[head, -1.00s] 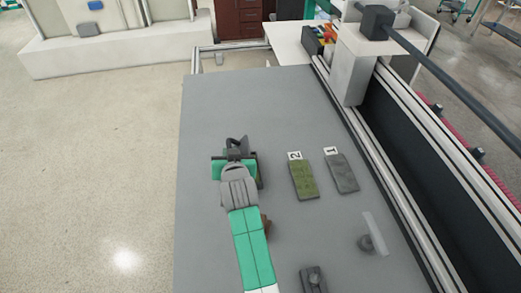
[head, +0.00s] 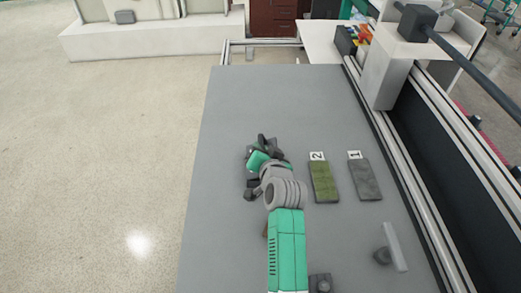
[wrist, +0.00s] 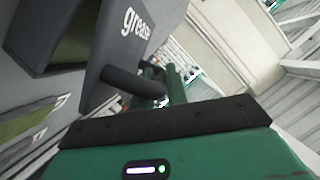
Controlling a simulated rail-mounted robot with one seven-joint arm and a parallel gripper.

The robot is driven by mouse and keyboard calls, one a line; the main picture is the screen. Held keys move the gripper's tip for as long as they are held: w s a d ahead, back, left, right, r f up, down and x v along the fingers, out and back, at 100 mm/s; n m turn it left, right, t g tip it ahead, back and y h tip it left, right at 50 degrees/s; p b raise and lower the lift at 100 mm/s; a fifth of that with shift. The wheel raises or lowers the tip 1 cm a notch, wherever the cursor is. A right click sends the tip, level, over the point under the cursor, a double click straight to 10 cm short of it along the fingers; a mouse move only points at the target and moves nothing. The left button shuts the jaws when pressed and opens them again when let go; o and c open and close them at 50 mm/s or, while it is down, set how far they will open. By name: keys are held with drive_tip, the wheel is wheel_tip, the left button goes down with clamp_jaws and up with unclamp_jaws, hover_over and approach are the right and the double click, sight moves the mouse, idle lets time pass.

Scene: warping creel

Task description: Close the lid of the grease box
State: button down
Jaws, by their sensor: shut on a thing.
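The grease box (wrist: 95,65) is a dark grey box in the wrist view. Its lid (wrist: 128,40) carries the white word "grease" and stands at a slant. A dark round bar handle (wrist: 130,82) sticks out from the lid. My gripper (wrist: 162,75) has green fingers at the handle's end and is shut on it, though the exact contact is hard to see. In the head view my gripper (head: 258,160) is over the left middle of the table, and it and my arm hide most of the box.
A green pad marked 2 (head: 323,183) and a grey pad marked 1 (head: 365,180) lie right of my arm. A dark round piece and a pale strip (head: 396,247) are near the right rail. The far part of the grey table (head: 280,95) is clear.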

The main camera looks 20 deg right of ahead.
drive_tip(key=shift+a+f, duration=0.1)
drive_tip(key=shift+a, duration=0.05)
drive_tip(key=c, duration=1.4)
unclamp_jaws()
drive_tip(key=shift+a, duration=0.1)
